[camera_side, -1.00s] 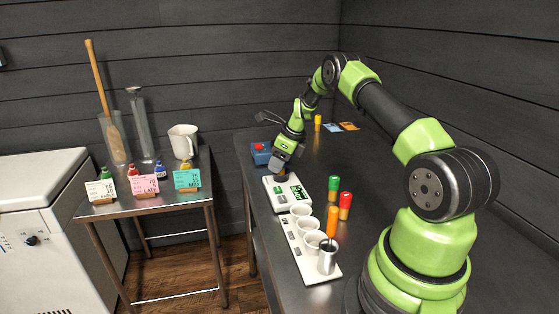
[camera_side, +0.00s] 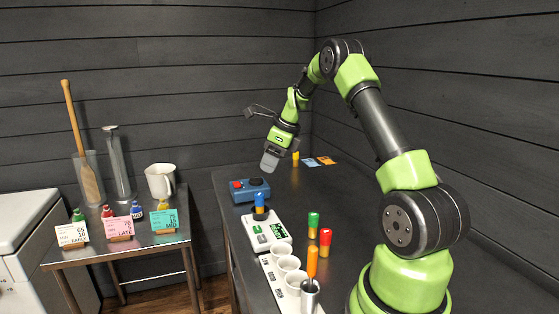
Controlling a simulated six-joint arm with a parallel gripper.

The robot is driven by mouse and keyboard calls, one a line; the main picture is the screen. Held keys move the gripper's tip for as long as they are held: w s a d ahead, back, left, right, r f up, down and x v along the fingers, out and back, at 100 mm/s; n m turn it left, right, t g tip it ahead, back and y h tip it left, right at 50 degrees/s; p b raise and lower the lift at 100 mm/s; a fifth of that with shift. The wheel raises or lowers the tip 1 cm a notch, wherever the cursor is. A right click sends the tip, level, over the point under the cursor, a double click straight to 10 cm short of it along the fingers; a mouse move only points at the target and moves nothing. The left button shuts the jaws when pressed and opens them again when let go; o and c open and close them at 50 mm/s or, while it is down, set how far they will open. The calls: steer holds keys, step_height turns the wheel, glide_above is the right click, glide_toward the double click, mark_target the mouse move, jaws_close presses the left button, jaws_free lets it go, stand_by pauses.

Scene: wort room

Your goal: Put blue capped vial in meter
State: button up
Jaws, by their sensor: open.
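The blue capped vial (camera_side: 259,201) stands upright at the far end of the white meter (camera_side: 261,233) with the green display. Its lower part looks set into the meter's dark round seat, though the depth is too small to tell. My gripper (camera_side: 269,169) is open and empty, in the air above and slightly right of the vial, clear of it.
A blue box (camera_side: 248,190) with a red button and dark knob sits just behind the meter. White cups (camera_side: 288,265) stand in front, with an orange-handled tool in a metal cup (camera_side: 310,296). Green (camera_side: 313,222) and red (camera_side: 325,238) capped vials stand right of the meter.

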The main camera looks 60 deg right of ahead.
steer(key=s+a+r+n+t, duration=0.1)
steer(key=s+a+r+n, duration=0.1)
steer(key=a+r+n, duration=0.6)
steer(key=s+a+r+n, duration=0.2)
steer(key=a+r+n, duration=0.35)
steer(key=a, duration=0.45)
steer(key=s+a+n+t+y, duration=0.1)
steer(key=s+a+n, duration=1)
steer(key=s+n, duration=0.3)
steer(key=shift+s+f+n+t, duration=0.2)
steer(key=shift+s+n+t, duration=0.1)
steer(key=shift+n, duration=0.55)
